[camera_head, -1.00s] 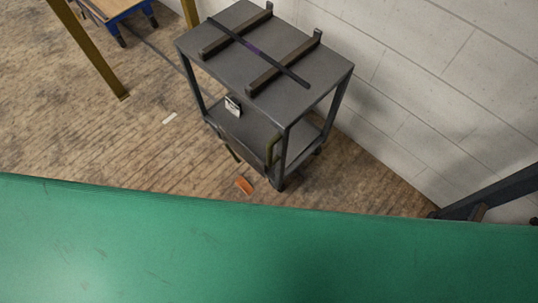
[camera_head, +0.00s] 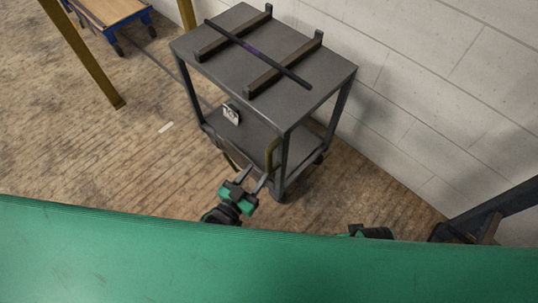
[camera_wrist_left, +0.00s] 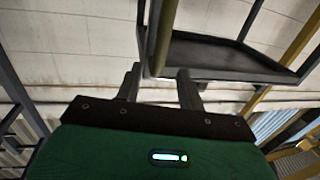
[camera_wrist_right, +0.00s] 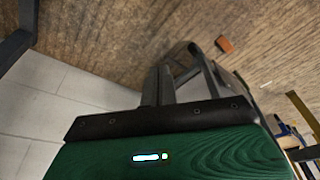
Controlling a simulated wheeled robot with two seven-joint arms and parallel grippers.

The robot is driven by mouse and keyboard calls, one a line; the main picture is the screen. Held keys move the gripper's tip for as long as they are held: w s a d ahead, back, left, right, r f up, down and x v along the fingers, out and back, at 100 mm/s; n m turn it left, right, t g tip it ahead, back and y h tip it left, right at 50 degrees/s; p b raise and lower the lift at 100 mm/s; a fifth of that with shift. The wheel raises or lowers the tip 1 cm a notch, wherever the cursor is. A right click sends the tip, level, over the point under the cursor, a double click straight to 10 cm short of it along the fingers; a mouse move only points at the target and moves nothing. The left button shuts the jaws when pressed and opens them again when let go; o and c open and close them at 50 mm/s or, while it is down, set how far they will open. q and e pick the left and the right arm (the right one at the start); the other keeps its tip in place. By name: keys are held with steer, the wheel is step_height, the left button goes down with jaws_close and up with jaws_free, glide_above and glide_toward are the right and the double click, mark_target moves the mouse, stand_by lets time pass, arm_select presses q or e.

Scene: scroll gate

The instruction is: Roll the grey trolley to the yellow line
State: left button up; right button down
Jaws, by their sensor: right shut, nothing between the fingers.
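The grey trolley (camera_head: 310,90) stands upright by the wall, with a flat top and a lower shelf. An olive bar handle (camera_head: 269,153) rises at its near side; it also shows in the left wrist view (camera_wrist_left: 163,35). My left gripper (camera_head: 256,178) is open just in front of this handle. In the left wrist view the bar appears between the two fingers, without clear contact. My right gripper (camera_wrist_right: 159,84) is shut and empty, pointing towards the floor near the trolley's lower frame. In the head view it is mostly hidden. No yellow line is visible on the floor.
A dark bar (camera_head: 258,54) lies across two rails on the trolley top. A white block wall (camera_head: 430,110) is close on the right. A yellow post (camera_head: 85,55) and a blue-framed wooden cart (camera_head: 112,14) stand at upper left. An orange piece (camera_wrist_right: 225,44) lies on the floor.

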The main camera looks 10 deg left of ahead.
mark_target(267, 158)
arm_select(q)
steer(key=x, duration=0.8)
steer(key=shift+w+d, duration=0.1)
steer(key=shift+w, duration=0.1)
jaws_close()
